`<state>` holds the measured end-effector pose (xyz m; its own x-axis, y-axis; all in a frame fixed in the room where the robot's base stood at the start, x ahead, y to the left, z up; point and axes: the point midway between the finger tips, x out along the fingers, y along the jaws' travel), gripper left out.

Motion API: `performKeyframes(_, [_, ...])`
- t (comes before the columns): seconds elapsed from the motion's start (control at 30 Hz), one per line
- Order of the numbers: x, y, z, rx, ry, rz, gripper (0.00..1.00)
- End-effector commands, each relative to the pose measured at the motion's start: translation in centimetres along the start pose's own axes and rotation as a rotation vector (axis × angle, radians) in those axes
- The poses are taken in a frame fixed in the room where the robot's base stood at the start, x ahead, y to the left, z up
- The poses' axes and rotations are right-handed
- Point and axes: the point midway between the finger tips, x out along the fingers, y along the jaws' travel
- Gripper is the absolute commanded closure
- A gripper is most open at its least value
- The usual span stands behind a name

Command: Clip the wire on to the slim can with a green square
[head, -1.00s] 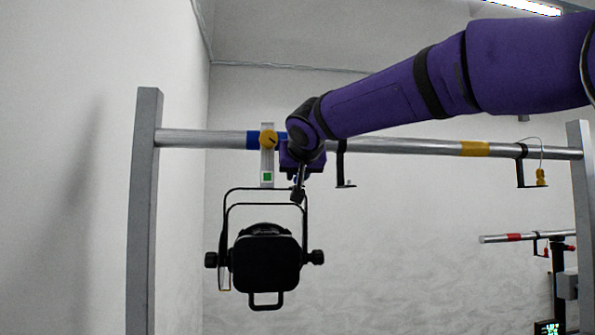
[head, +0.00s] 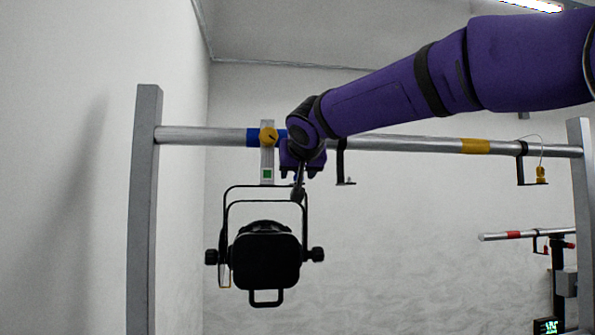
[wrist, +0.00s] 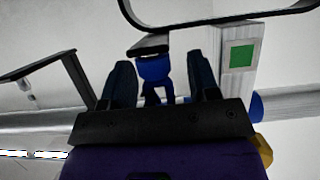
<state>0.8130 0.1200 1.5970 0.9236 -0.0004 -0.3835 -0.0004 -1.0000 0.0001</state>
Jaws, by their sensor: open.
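The slim can (head: 266,262) is black and hangs below the rail in its black yoke. A pale strip with a green square (head: 267,174) hangs from the rail above it. The green square is at the upper right in the wrist view (wrist: 241,56). My gripper (head: 298,187) is at the rail, just right of the strip and by the top right of the yoke. In the wrist view its dark fingers (wrist: 160,65) are open on either side of a blue clip (wrist: 154,72). The clip meets a black piece at its far end. I cannot make out its wire.
The rail (head: 200,136) runs between two grey posts (head: 145,215) and has blue and yellow bands. A black hook (head: 341,165) hangs just right of my gripper. A yellow clip (head: 541,174) hangs on a wire at the far right. A lower rail (head: 510,235) stands behind.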

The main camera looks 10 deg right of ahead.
Motion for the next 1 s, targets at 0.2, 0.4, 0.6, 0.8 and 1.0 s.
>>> performKeyframes(0.2, [-2.5,0.0,-0.1,-0.001,0.003,0.0,0.45])
performKeyframes(0.4, [-6.3,0.0,-0.1,0.0,0.003,0.0,0.45])
performKeyframes(0.6, [-9.3,0.0,-0.1,0.001,0.002,0.0,0.45])
performKeyframes(0.8, [-10.6,0.0,0.0,-0.001,0.001,0.0,0.45])
performKeyframes(1.0, [-10.7,0.0,0.0,0.0,0.0,0.0,0.45])
